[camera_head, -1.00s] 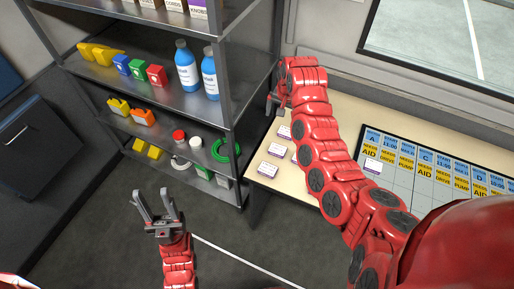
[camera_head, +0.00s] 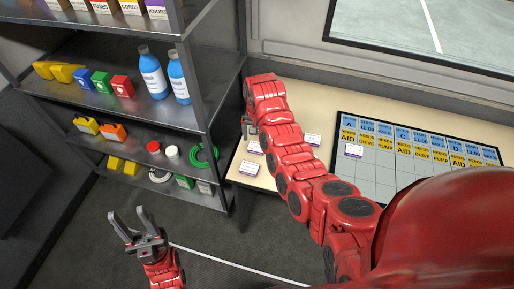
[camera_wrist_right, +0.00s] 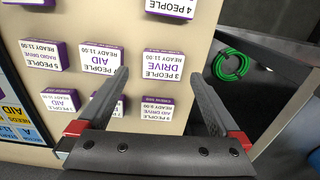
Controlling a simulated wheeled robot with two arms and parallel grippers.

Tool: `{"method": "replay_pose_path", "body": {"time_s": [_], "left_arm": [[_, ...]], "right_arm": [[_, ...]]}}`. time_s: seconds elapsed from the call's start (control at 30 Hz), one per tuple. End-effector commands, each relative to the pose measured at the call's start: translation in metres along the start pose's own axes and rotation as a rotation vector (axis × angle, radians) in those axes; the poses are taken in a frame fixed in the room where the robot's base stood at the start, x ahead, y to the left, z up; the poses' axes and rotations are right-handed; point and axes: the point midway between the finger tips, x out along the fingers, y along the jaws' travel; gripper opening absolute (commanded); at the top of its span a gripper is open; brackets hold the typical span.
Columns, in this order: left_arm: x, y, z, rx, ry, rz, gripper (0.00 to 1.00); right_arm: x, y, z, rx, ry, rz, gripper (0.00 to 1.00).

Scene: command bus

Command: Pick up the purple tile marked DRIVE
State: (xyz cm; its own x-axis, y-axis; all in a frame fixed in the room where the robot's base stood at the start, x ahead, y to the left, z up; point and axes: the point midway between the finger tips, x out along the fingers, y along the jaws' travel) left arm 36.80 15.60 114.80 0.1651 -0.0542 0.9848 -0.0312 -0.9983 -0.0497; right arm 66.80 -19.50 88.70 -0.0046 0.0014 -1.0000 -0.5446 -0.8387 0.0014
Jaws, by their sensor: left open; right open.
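The purple-edged white tile marked DRIVE (camera_wrist_right: 163,65), reading "3 PEOPLE", lies flat on the table in the right wrist view. It is upside down there, just beyond and between the fingertips of my open, empty right gripper (camera_wrist_right: 157,76). In the head view, my right gripper (camera_head: 249,128) is over the table's left end, partly hidden by its arm. Tiles (camera_head: 249,168) lie near it, too small there to read. My left gripper (camera_head: 138,228) is open and empty above the floor.
A board with blue and yellow labels (camera_head: 380,185) lies right on the table. A metal shelf (camera_head: 215,165) stands left, with a green coil (camera_wrist_right: 231,65) on it.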

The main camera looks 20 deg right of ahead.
Motion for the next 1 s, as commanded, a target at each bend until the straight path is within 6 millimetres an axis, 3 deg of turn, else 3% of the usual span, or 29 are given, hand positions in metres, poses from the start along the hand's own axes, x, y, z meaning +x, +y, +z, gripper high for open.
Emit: {"method": "replay_pose_path", "body": {"time_s": [0.5,0.8,1.0], "left_arm": [[0.021,-0.001,-0.003,0.000,-0.001,0.000,0.50],[0.019,-0.001,-0.003,0.000,-0.001,0.000,0.50],[0.019,-0.001,-0.003,0.000,-0.001,0.000,0.50]], "right_arm": [[0.030,-0.003,-0.005,0.000,-0.001,0.003,1.00],[0.052,-0.004,-0.006,0.000,0.001,0.001,1.00],[0.054,-0.005,-0.006,0.001,0.003,-0.002,1.00]]}}
